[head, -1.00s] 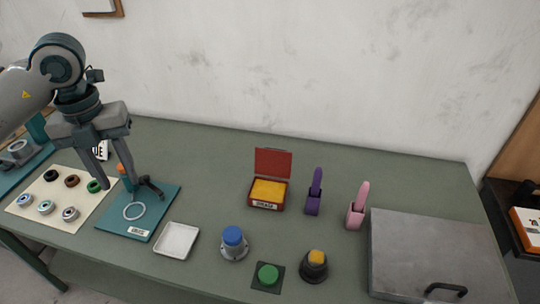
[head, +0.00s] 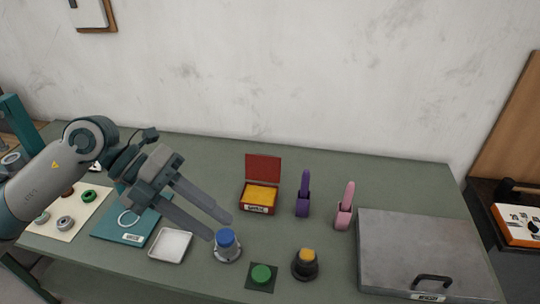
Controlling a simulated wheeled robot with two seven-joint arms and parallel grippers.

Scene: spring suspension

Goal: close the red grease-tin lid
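The red grease tin (head: 257,209) stands on the green table near the middle in the head view. Its red lid (head: 263,169) is hinged up at the back, and yellow grease (head: 261,195) shows inside. My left gripper (head: 222,227) is to the left of the tin, its fingers spread apart with nothing seen between them. The fingers point right and toward the front, above the area of the white tray and the blue-topped knob. My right gripper is not in view.
A blue-topped knob (head: 225,238), white tray (head: 170,246), green button (head: 262,273) and yellow-topped black knob (head: 306,264) stand in front. Purple (head: 303,203) and pink (head: 344,213) upright holders are right of the tin. A grey metal cover (head: 420,250) fills the right side.

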